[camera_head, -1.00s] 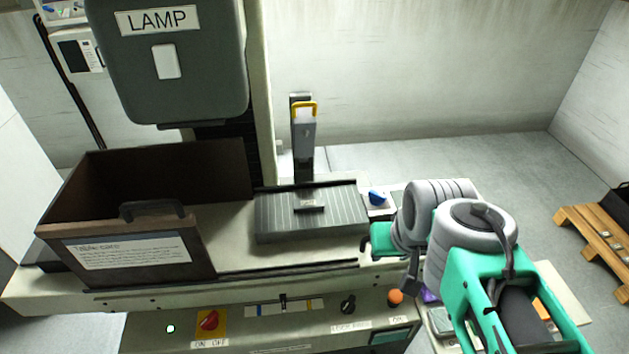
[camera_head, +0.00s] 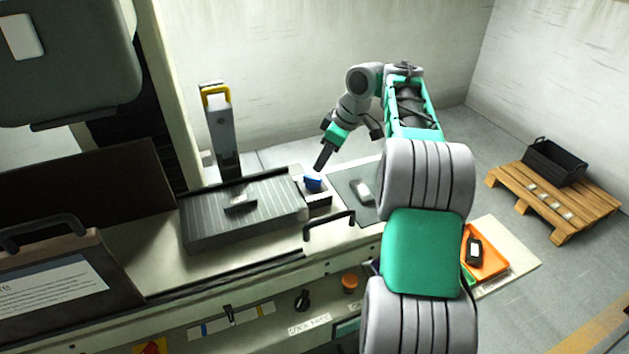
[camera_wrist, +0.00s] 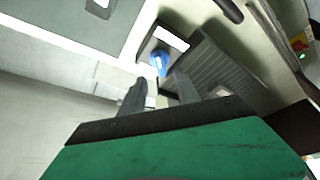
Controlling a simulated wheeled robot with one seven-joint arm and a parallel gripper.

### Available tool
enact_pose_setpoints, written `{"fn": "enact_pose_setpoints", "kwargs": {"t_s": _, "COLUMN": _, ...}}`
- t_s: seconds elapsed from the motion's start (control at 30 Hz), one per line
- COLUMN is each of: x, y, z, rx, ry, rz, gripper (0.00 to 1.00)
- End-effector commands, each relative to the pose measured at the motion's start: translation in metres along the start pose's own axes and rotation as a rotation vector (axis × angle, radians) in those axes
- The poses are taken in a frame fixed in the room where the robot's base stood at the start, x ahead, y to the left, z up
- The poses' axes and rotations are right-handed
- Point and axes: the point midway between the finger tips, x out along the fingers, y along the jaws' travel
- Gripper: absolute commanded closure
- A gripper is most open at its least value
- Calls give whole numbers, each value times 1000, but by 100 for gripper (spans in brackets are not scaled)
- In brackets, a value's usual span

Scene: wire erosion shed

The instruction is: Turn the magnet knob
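The magnet knob is a blue knob (camera_head: 313,182) on a small block at the right end of the grey ribbed magnet chuck (camera_head: 215,222). My gripper (camera_head: 320,166) is just above the knob, pointing down and slightly left. In the wrist view the blue knob (camera_wrist: 159,61) shows just beyond and between the two fingertips. The gripper (camera_wrist: 160,80) is open there, with a clear gap between the fingers and nothing in it. I cannot tell whether a fingertip touches the knob.
A black arched handle (camera_head: 329,224) stands at the table's front edge near the knob. A grey post with a yellow top (camera_head: 219,130) rises behind the chuck. A dark mat (camera_head: 349,182) with a small light item lies right of the knob. An orange tray (camera_head: 489,262) is farther right.

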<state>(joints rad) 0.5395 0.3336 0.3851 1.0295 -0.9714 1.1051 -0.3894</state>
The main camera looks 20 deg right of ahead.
Motion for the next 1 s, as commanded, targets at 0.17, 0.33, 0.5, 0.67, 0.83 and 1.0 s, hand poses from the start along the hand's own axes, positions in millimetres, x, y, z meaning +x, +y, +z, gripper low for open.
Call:
{"fn": "enact_pose_setpoints", "kwargs": {"t_s": 0.17, "x": 32, "y": -1, "z": 1, "rx": 2, "ry": -1, "rz": -3, "gripper": 62}}
{"fn": "enact_pose_setpoints", "kwargs": {"t_s": 0.33, "x": 60, "y": 0, "z": 0, "rx": 3, "ry": 0, "rz": 0, "gripper": 62}}
{"fn": "enact_pose_setpoints", "kwargs": {"t_s": 0.5, "x": 72, "y": 1, "z": 0, "rx": 5, "ry": 1, "rz": 3, "gripper": 62}}
{"fn": "enact_pose_setpoints", "kwargs": {"t_s": 0.67, "x": 72, "y": 1, "z": 0, "rx": 5, "ry": 1, "rz": 3, "gripper": 62}}
{"fn": "enact_pose_setpoints", "kwargs": {"t_s": 0.83, "x": 72, "y": 1, "z": 0, "rx": 5, "ry": 1, "rz": 3, "gripper": 72}}
{"fn": "enact_pose_setpoints", "kwargs": {"t_s": 1.0, "x": 72, "y": 0, "z": -1, "rx": 4, "ry": 1, "rz": 3, "gripper": 86}}
